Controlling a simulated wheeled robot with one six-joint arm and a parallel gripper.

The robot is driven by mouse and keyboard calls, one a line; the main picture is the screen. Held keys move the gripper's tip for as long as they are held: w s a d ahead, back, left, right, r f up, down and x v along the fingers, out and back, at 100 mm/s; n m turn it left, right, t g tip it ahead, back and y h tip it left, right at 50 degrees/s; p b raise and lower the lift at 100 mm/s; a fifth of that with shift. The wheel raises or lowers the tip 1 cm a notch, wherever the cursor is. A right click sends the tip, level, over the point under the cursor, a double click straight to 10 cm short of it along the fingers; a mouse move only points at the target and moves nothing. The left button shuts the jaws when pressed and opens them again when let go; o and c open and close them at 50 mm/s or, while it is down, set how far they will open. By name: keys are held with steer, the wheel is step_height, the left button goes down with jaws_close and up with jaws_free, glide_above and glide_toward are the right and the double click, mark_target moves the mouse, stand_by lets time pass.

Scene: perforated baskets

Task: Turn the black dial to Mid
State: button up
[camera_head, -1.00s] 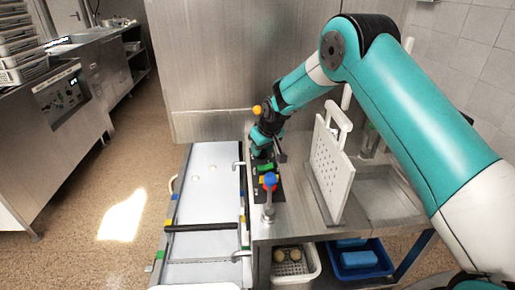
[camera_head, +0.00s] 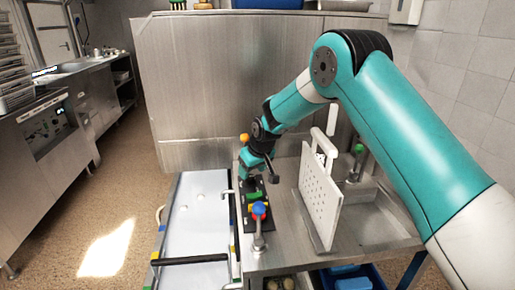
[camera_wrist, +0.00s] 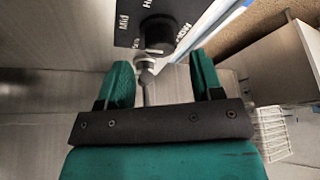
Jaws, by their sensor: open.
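In the wrist view the black dial (camera_wrist: 158,32) is a round knob on a dark panel (camera_wrist: 185,10) with white lettering. "Mid" stands to its left, and another label is partly cut by the frame's top edge. The dial lies just beyond my gripper (camera_wrist: 161,64), whose two green fingers are apart with nothing between them at the tips. A small metal piece (camera_wrist: 146,68) shows below the dial. In the head view my gripper (camera_head: 247,172) points down over the dark panel (camera_head: 249,222) on the steel counter; the dial cannot be made out there.
A white perforated board (camera_head: 320,200) stands upright to the right, beside a sink (camera_head: 375,215). A pale panel (camera_head: 195,225) lies to the left.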

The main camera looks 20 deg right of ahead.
steer(key=v, duration=1.4)
steer(key=shift+r+b, duration=0.15)
steer(key=shift+b, duration=0.2)
steer(key=shift+w, duration=0.1)
steer(key=s+a+r+g+y+p, duration=0.1)
steer(key=s+a+r, duration=0.15)
steer(key=s, duration=0.25)
steer(key=s+a+r+n+p, duration=0.1)
steer(key=s+r, duration=0.2)
steer(key=s, duration=0.3)
steer(key=s+a+r+g+y+p, duration=0.1)
steer(key=s+a+r, duration=0.1)
steer(key=s, duration=0.3)
steer(key=s+a+r+n+g+p, duration=0.1)
steer(key=s, duration=1)
steer(key=s+a+r+n+g+p, duration=0.1)
steer(key=s, duration=1)
steer(key=shift+a+y, duration=0.4)
